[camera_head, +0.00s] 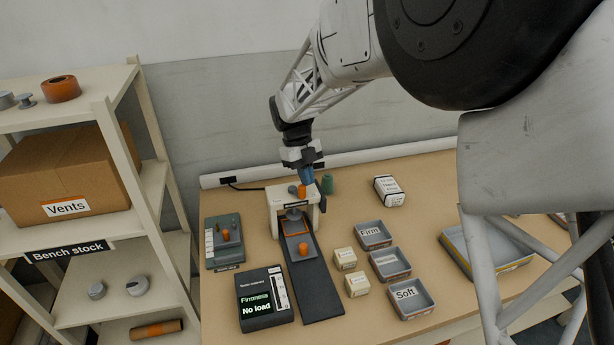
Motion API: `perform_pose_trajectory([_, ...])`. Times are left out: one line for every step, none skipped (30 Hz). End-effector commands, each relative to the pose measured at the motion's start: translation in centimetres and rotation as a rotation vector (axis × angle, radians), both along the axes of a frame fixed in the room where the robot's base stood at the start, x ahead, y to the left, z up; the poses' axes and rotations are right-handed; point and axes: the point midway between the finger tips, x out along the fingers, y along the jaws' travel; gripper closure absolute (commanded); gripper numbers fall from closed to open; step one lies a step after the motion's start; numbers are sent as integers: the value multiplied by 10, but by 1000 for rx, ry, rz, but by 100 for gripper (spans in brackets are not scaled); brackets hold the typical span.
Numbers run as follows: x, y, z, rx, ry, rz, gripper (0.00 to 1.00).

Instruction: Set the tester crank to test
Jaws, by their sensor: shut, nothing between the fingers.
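The tester is a cream arch-shaped frame (274,208) standing over a dark track (316,290) near the back of the bench. On top of the frame are a grey round part and an orange knob (302,192), which look like the crank. My gripper (307,182) points down just above or against this knob, its blue fingers shut with nothing held. Whether it touches the knob I cannot tell. A grey carriage with an orange knob (303,248) sits on the track in front of the arch. The test mark on the crank is too small to read.
A dark display unit (264,300) reads "Firmness No load". A grey panel with knobs (223,242) stands left. Trays marked Firm (373,244) and Soft (409,312), another between them, and small cream boxes (346,259) stand right. A green cylinder (327,184) is close behind the tester.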

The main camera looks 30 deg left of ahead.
Motion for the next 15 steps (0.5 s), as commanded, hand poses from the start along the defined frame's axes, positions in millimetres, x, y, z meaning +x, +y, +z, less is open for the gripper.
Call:
perform_pose_trajectory([0, 0, 0, 0, 1, -6, 100])
perform_pose_trajectory([0, 0, 0, 0, 1, -9, 100])
perform_pose_trajectory([-1, 0, 0, 0, 1, -14, 100])
perform_pose_trajectory([-1, 0, 0, 0, 1, -17, 100])
perform_pose_trajectory([-1, 0, 0, 0, 0, -21, 100])
perform_pose_trajectory([-1, 0, 0, 0, 1, -25, 100])
perform_pose_trajectory([-1, 0, 0, 0, 1, -28, 100])
perform_pose_trajectory([-1, 0, 0, 0, 0, -31, 100])
perform_pose_trajectory([-2, 0, 0, 0, 0, -35, 100])
perform_pose_trajectory([-2, 0, 0, 0, 0, -37, 100])
perform_pose_trajectory([-2, 0, 0, 0, 0, -40, 100])
perform_pose_trajectory([-2, 0, 0, 0, 0, -42, 100])
perform_pose_trajectory([-2, 0, 0, 0, 1, -44, 100])
perform_pose_trajectory([-2, 0, 0, 0, 1, -47, 100])
perform_pose_trajectory([-2, 0, 0, 0, 1, -49, 100])
